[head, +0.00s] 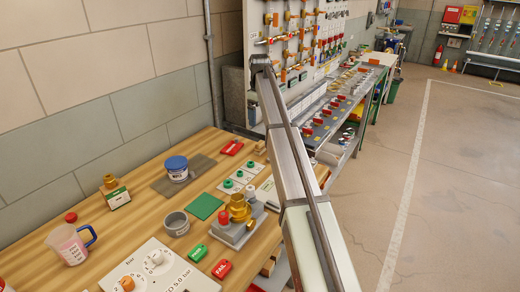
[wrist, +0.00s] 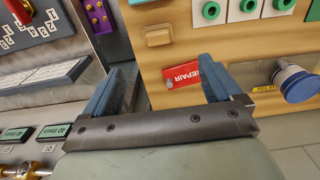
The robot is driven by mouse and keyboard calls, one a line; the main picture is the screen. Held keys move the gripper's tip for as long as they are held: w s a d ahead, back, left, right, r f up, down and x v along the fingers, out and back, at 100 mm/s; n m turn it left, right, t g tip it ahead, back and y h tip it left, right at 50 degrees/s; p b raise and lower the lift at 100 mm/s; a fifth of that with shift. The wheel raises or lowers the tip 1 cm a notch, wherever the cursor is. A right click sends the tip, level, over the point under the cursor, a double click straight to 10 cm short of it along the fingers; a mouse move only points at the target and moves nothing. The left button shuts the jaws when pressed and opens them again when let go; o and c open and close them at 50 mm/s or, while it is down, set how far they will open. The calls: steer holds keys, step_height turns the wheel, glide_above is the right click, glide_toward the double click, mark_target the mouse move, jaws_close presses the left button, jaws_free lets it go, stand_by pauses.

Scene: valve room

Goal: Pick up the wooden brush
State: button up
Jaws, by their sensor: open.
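My gripper (wrist: 161,78) is open in the wrist view, with its two blue-grey fingers apart and nothing held between them. A small light-brown wooden piece (wrist: 158,34) lies on the wooden bench near its edge, ahead of the fingers and apart from them. It may be the wooden brush, but I cannot make out bristles. In the head view a small wooden piece (head: 260,148) lies near the bench's far right edge, partly beside my arm. My gripper's fingers are hidden in the head view.
A blue-lidded tub (head: 177,168) stands on a grey mat. A brass valve (head: 238,208), a green pad (head: 205,206) and a jug (head: 68,244) crowd the bench (head: 140,218). A second bench with labelled parts lies beyond.

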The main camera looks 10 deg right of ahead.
glide_above(260, 143)
step_height(260, 143, down, 8)
steer(key=shift+a+r, duration=0.1)
steer(key=shift+r, duration=0.1)
steer(key=shift+w+f, duration=0.1)
steer(key=shift+f, duration=2.75)
steer(key=shift+c, duration=0.3)
steer(key=c, duration=1.1)
